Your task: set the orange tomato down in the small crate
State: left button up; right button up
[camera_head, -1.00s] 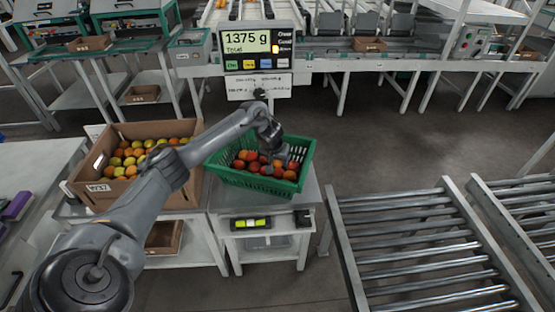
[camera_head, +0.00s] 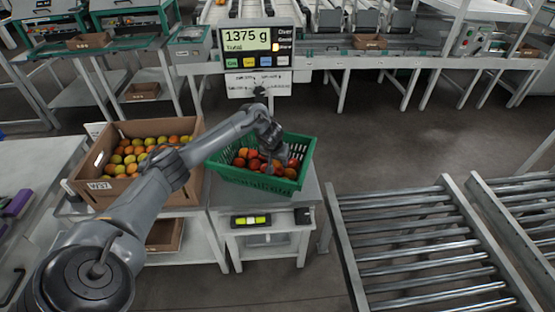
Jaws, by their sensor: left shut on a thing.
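The small green crate (camera_head: 254,184) stands on the weighing table, with several red and orange tomatoes (camera_head: 246,159) in it. My left gripper (camera_head: 277,164) reaches over the right half of this crate, low inside its rim and close to the tomatoes. It is shut on a tomato, which I take to be the orange one. The held fruit is small and partly hidden by the fingers, so I cannot tell it apart clearly or see whether it touches the others. My right gripper is not in view.
A cardboard box (camera_head: 86,176) of yellow, green and red tomatoes stands left of the crate, under my left arm. The scale display (camera_head: 248,40) behind the crate reads 1375 g. A roller conveyor (camera_head: 420,240) lies to the right, with open floor behind it.

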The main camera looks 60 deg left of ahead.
pick_arm(q)
jog(key=o, duration=0.8)
jog(key=c, duration=0.3)
notch_tip(320, 180, up, 2)
jog(key=p, duration=0.3)
jog(key=shift+r, duration=0.2)
notch_tip(320, 180, up, 5)
jog(key=p, duration=0.7)
jog(key=shift+f, duration=0.15)
